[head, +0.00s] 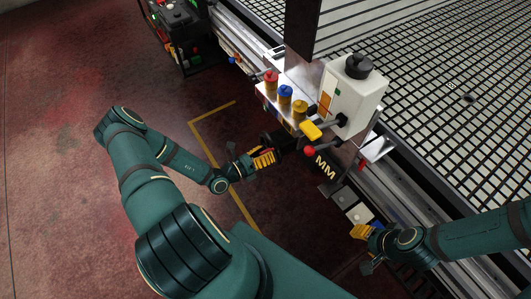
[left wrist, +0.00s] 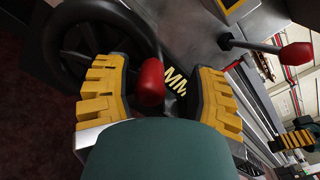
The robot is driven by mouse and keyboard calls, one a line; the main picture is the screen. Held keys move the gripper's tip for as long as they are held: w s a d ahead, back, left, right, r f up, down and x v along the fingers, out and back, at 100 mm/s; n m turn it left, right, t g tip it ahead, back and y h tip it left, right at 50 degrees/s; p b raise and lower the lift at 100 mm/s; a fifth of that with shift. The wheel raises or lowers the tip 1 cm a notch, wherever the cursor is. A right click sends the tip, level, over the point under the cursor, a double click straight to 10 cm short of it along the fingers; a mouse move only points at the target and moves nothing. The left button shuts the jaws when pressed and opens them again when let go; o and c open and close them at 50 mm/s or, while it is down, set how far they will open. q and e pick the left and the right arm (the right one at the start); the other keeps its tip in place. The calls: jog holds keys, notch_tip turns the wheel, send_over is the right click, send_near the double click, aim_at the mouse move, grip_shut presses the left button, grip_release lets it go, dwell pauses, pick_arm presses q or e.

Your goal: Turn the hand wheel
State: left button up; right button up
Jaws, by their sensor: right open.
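The black hand wheel (left wrist: 78,45) fills the upper left of the left wrist view, with a spoked rim and a red handle (left wrist: 150,82). My left gripper (left wrist: 158,92) has its yellow-padded fingers on either side of the red handle, with gaps visible between handle and pads. In the head view my left gripper (head: 266,157) is beside the machine's front, and the wheel is mostly hidden in the dark area there. My right gripper (head: 364,233) is open and empty at the lower right, and it also shows in the left wrist view (left wrist: 298,138).
A lever with a red knob (left wrist: 295,55) juts out right of the wheel. A white control box (head: 352,95) and red, blue and yellow knobs (head: 285,91) sit above. The black grid table (head: 450,90) spreads behind. The floor (head: 70,80) at left is open.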

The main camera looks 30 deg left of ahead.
pick_arm(q)
jog(key=v, duration=1.2)
